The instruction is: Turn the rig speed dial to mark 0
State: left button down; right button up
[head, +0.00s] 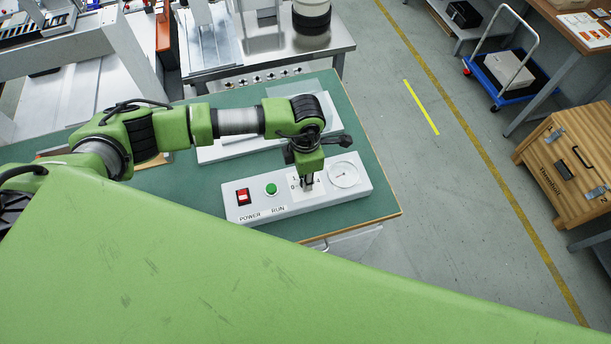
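The rig control box (350,194) is a white panel on the green bench top. Its speed dial sits on a pale scale plate (312,195), where a 0 at the left and a 4 at the right show. The knob is hidden by my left gripper (307,184), which points down at the middle of the scale. I cannot tell whether its fingers touch the knob or where the dial points. The fingers are too small and dark to tell open from shut. My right gripper is not in view.
On the box are a red POWER switch (243,196), a green RUN button (271,189) and a round gauge (344,175). The green bench (383,203) has bare room around the box. A blue trolley (508,80) and a wooden crate (570,160) stand right, beyond open floor.

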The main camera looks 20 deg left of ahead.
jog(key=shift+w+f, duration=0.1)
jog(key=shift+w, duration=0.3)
pick_arm(q)
jog(key=shift+n, duration=0.4)
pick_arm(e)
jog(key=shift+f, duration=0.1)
pick_arm(q)
jog(key=shift+b, duration=0.35)
jog(key=n+b, duration=0.1)
jog(key=n, duration=0.3)
jog(key=shift+n+b, duration=0.75)
jog(key=shift+n, duration=1.25)
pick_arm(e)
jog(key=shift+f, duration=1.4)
pick_arm(q)
jog(key=c, duration=1.8)
grip_release()
